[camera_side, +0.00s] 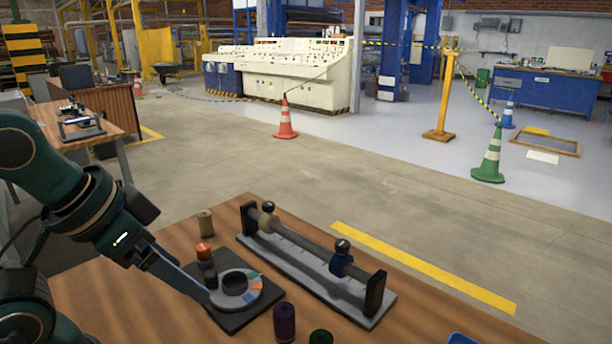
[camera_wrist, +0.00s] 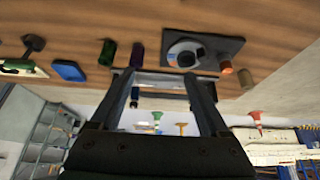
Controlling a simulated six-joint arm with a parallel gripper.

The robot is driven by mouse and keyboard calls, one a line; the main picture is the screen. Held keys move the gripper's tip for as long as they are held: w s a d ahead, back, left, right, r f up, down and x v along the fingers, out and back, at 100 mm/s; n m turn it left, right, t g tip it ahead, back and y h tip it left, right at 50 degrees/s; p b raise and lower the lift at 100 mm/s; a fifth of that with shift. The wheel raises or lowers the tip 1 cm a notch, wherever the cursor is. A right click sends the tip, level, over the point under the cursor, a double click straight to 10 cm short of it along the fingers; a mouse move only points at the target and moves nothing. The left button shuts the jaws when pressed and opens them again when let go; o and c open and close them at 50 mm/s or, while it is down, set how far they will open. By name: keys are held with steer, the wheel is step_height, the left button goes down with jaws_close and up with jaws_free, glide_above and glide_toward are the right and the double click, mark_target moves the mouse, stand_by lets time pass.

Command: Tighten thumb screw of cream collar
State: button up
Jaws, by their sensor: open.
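The cream collar (camera_side: 268,217) sits on the shaft (camera_side: 305,243) near its far left end, with a dark round thumb screw (camera_side: 268,206) on top. A dark blue collar (camera_side: 341,263) with a black-knobbed screw sits further right on the same shaft. The shaft is held between two dark uprights on a grey base (camera_side: 300,276). My gripper (camera_side: 207,296) is left of this stand, by the dial plate, and apart from the cream collar. In the wrist view my gripper (camera_wrist: 158,78) is open, with nothing held between its fingers; I cannot make out the cream collar there.
A dark plate (camera_side: 233,318) with a grey dial ring (camera_side: 254,279) lies in front of the stand. A beige spool (camera_side: 205,223), an orange-topped piece (camera_side: 203,252), a purple spool (camera_side: 284,322) and a green spool (camera_side: 320,337) stand nearby. A blue item (camera_side: 462,339) is at the front edge.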

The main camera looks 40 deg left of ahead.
steer(key=shift+c, duration=0.4)
steer(key=w+a+r+n+y, duration=0.1)
steer(key=w+a+r+n, duration=0.1)
steer(key=w+r+n, duration=0.3)
steer(key=n+g+y, duration=0.2)
steer(key=n, duration=0.3)
glide_above(268, 204)
steer(key=s+d, duration=0.3)
steer(key=f, duration=0.1)
steer(key=shift+g, duration=0.3)
steer(key=x, duration=0.8)
steer(key=shift+w+a+f, duration=0.2)
steer(key=shift+a+f, duration=0.05)
steer(key=shift+f, duration=0.35)
jaws_close()
